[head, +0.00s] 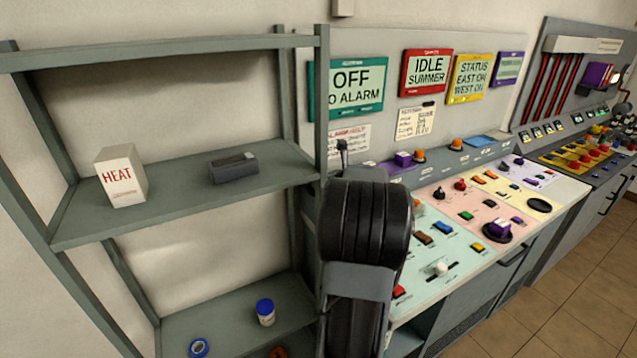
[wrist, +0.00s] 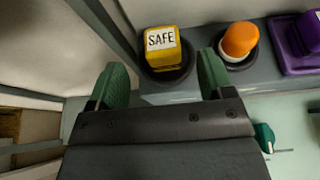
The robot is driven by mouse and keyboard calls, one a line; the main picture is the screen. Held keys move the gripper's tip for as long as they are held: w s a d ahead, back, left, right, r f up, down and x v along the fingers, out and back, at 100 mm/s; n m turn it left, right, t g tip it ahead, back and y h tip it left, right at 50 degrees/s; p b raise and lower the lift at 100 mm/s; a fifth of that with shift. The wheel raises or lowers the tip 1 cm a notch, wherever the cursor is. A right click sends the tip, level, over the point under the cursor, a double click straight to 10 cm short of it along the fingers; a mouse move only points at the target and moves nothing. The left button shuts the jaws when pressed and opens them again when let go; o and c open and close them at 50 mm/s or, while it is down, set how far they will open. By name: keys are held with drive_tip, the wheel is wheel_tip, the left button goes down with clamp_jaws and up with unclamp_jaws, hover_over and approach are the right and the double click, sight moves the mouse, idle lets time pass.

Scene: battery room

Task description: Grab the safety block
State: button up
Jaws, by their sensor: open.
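The safety block is a yellow block with a white top marked SAFE (wrist: 161,50), seen in the wrist view at the upper middle. It sits in a round black holder (wrist: 180,78) on the grey ledge of the console. My gripper (wrist: 160,80) is open, with its two green fingers spread apart. The block lies ahead of the gap between the fingers, and nothing is held. In the head view my dark arm hides the part of the console where the block sits.
An orange dome (wrist: 240,40) stands right of the block, close to the right finger, with a purple block (wrist: 308,32) beyond. A shelf post (wrist: 105,35) is close on the left. The shelf (head: 185,205) bears a HEAT box (head: 122,175) and a dark grey case (head: 234,168).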

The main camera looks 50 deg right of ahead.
drive_tip(key=shift+p+x, duration=0.55)
drive_tip(key=shift+x, duration=3)
drive_tip(key=shift+d, duration=0.1)
drive_tip(key=c, duration=1)
drive_tip(key=shift+r, duration=0.1)
